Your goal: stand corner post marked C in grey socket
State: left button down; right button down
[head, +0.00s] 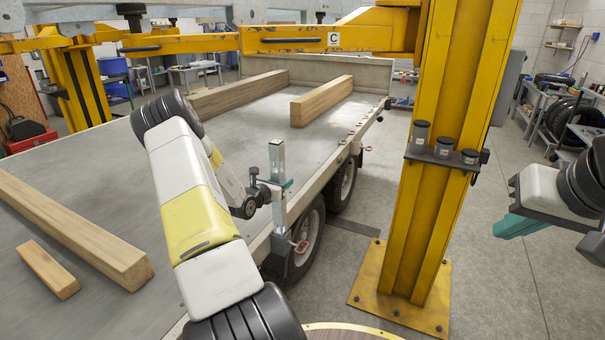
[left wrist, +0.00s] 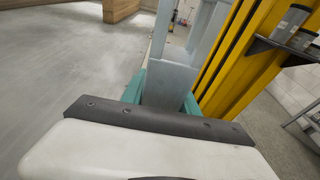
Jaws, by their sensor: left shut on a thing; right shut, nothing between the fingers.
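A grey corner post (head: 277,158) stands about upright at the trailer's right edge. I cannot read a letter on it. My left gripper (head: 284,184) is shut on the post from the side, with teal fingertips just showing. In the left wrist view the post (left wrist: 165,85) sits between the teal fingers (left wrist: 162,92). A grey socket (head: 291,255) is fixed to the trailer's side, directly below the post, with a red pin or tag beside it. The post's lower end meets the socket's top in the picture; I cannot tell whether it is inside. My right gripper (head: 510,227) is shut and empty at the far right.
The trailer bed (head: 235,115) carries several wooden beams (head: 320,100). A yellow lift column (head: 425,190) with a small shelf of cups stands right of the post. A yellow crossbeam with a C plate (head: 333,39) spans behind. Floor between column and right gripper is clear.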

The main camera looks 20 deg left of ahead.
pick_arm(q)
notch_tip(320, 180, down, 7)
jog(key=shift+r, duration=0.2)
dwell(0.6)
dwell(0.5)
jog(key=c, duration=0.8)
grip_release()
jog(key=shift+c, duration=0.2)
jog(key=shift+f, duration=0.1)
